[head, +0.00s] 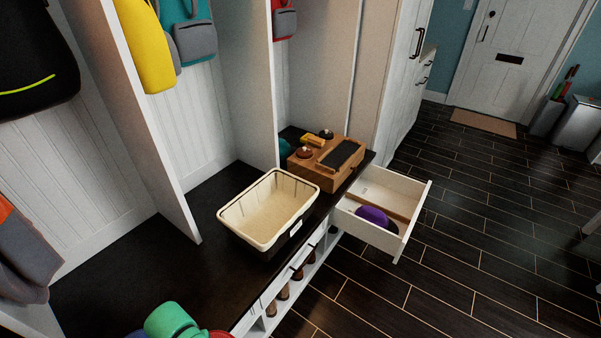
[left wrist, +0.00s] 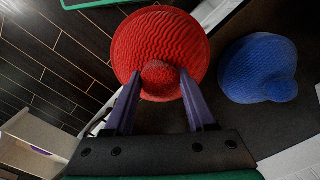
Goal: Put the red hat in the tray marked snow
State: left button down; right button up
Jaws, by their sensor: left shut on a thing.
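The red hat (left wrist: 160,35) fills the upper middle of the left wrist view, with its knob between the purple fingers of my left gripper (left wrist: 158,80), which is shut on it. A red edge of the hat (head: 221,334) shows at the bottom of the head view, beside the green body of my left gripper; the fingers are hidden there. A cream tray (head: 231,215) stands on the dark bench, apart from the hat and further along; it looks empty. A label (head: 296,228) is on its side, too small to read. My right gripper is not in view.
A blue hat (left wrist: 258,70) lies on the bench close to the red hat. An open white drawer (head: 367,226) holds a purple hat (head: 372,215) and juts out past the tray. A wooden box (head: 318,172) stands behind the tray. Bench (head: 130,255) left of the tray is bare.

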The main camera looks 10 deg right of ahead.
aim_at(386, 200)
jog(key=i+l+z, duration=0.35)
jog(key=l, duration=0.4)
jog(key=i+l+z, duration=0.35)
jog(key=i+l, duration=0.2)
jog(key=l, duration=0.15)
jog(key=i+l+z, duration=0.35)
jog(key=i+l, duration=0.9)
jog(key=i, duration=0.2)
